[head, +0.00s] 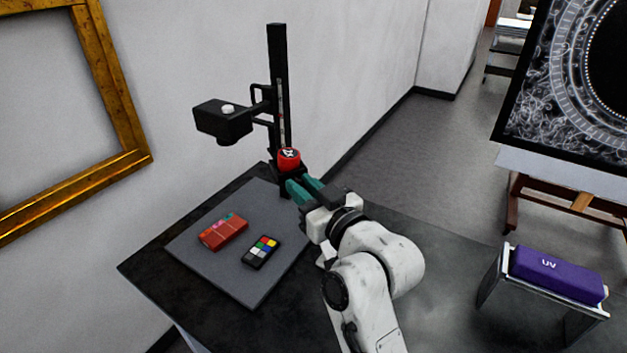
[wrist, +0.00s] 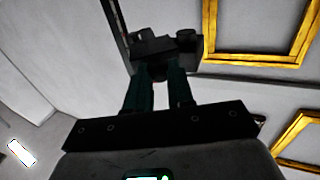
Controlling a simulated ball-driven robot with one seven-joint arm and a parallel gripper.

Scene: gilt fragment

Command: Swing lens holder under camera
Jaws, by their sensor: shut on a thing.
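The copy stand has a tall black column (head: 279,85) at the back edge of the table. Its black camera (head: 222,119) hangs out to the left on a bracket, above the grey baseboard. A red round piece with a dark and white top (head: 289,157), which seems to be part of the lens holder, sits low against the column, not under the camera. My gripper (head: 300,187) has its teal fingers shut at this piece; the exact grip is hidden. In the wrist view the fingers (wrist: 157,88) reach toward dark stand parts (wrist: 165,46).
On the grey baseboard (head: 190,247) lie a red case (head: 223,232) and a colour checker card (head: 261,252). A purple UV box (head: 556,274) rests on a small stand at right. A gilt frame (head: 122,165) hangs on the left wall.

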